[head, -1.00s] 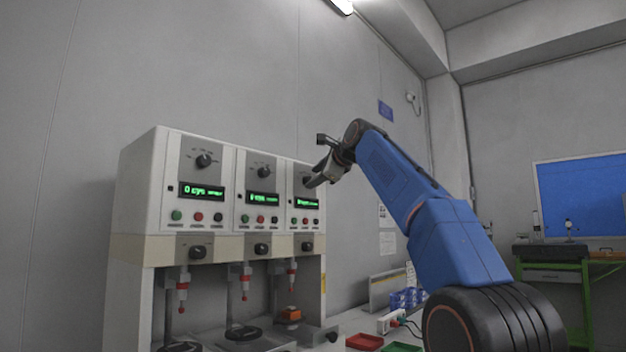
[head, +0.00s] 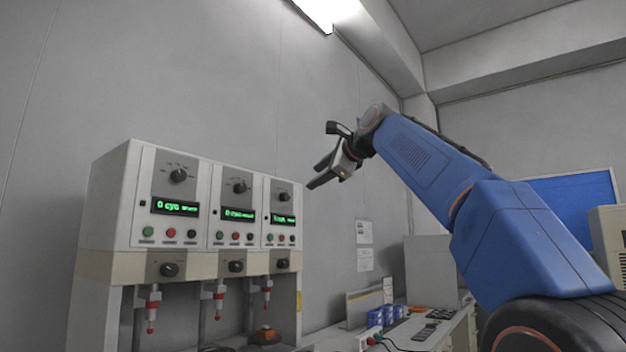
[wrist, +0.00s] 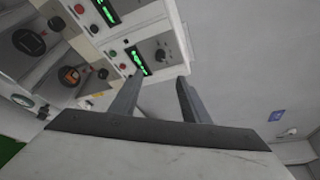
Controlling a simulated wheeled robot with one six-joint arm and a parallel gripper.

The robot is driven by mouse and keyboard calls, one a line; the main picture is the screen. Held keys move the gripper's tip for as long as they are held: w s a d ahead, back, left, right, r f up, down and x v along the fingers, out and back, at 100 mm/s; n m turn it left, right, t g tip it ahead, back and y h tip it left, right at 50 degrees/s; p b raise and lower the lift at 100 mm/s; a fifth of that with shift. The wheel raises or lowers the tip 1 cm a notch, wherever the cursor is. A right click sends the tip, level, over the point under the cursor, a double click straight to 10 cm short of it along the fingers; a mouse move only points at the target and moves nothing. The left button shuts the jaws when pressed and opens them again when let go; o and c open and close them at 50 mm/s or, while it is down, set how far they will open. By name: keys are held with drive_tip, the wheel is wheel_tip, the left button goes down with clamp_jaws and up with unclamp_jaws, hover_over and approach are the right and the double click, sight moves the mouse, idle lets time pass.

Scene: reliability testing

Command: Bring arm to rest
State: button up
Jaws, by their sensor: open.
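My blue arm (head: 430,165) reaches up and to the left from the lower right in the head view. My gripper (head: 322,173) is at its end, pointing down and left, in the air to the right of and above the test machine (head: 120,195). In the wrist view the two fingers of my gripper (wrist: 157,95) stand apart with nothing between them. Past them is the machine's panel (wrist: 160,45) with green displays, knobs and buttons. The gripper looks clear of the machine, though the exact gap is hard to judge.
Red-tipped plungers (head: 151,310) hang in the machine's bays, with an orange block (head: 264,334) below one. A bench (head: 440,325) with blue boxes (head: 376,316) and small dark items runs behind. A grey wall (head: 220,70) stands close behind the machine.

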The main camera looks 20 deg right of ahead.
drive_tip(key=shift+s, duration=0.15)
idle(0.4)
drive_tip(key=s+f+n+g+h, duration=0.1)
drive_tip(key=s+f+n+g, duration=0.2)
drive_tip(key=s+f, duration=1)
drive_tip(key=s+d+f+n+g+h, duration=0.1)
drive_tip(key=s+f+n+g, duration=0.3)
drive_tip(key=f, duration=3)
drive_tip(key=s+d+f+n+g+h, duration=0.1)
drive_tip(key=s+f+n+g+h, duration=0.1)
drive_tip(key=s+f+n, duration=1.1)
drive_tip(key=s+f+g, duration=0.1)
drive_tip(key=s+f, duration=0.9)
drive_tip(key=f, duration=0.1)
drive_tip(key=shift+d, duration=0.25)
drive_tip(key=shift+w, duration=0.1)
